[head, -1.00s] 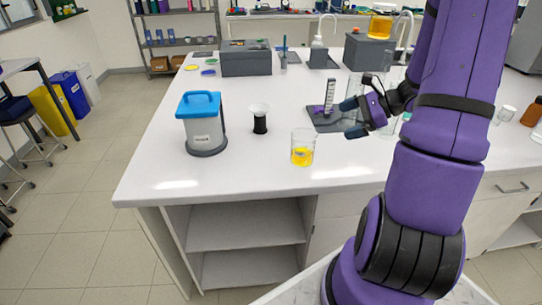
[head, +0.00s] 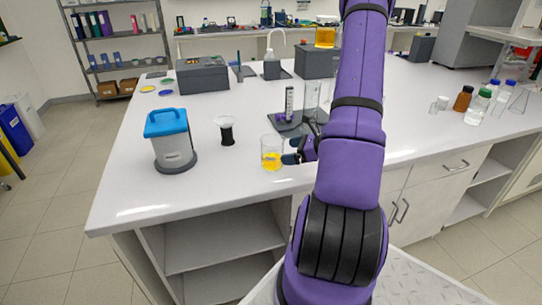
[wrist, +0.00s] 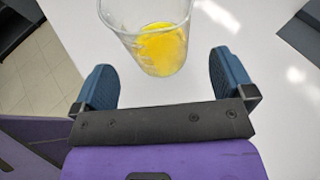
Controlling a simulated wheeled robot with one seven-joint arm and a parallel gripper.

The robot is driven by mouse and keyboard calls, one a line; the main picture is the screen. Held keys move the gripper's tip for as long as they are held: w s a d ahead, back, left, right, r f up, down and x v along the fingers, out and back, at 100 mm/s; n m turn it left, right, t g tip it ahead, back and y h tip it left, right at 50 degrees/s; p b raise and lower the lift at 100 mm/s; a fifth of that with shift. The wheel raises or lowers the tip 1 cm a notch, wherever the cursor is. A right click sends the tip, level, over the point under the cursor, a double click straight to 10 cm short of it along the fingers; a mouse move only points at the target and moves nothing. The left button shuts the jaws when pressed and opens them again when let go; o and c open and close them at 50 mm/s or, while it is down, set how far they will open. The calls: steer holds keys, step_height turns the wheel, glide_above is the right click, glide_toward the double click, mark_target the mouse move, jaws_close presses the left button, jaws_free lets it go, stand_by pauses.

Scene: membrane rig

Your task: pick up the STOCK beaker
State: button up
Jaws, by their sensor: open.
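A clear glass beaker with yellow liquid (head: 271,152) stands upright near the front edge of the white bench; I can read no STOCK label on it. It also shows in the wrist view (wrist: 150,42), top centre. My gripper (head: 291,158) is low beside its right side in the head view, partly hidden by my arm. In the wrist view my gripper (wrist: 160,64) is open, its blue fingers spread on either side of the beaker's lower part, with gaps to the glass. Another vessel with amber liquid (head: 326,36) stands on a grey box at the back.
A blue-lidded container (head: 172,142) and a black stand with a white funnel-like top (head: 226,130) are left of the beaker. A dark plate with a tall cylinder (head: 289,104) is behind it. Bottles (head: 463,98) stand far right.

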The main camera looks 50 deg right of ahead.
mark_target(277, 153)
steer(key=shift+x, duration=2.75)
steer(key=shift+a, duration=0.15)
steer(key=c, duration=0.9)
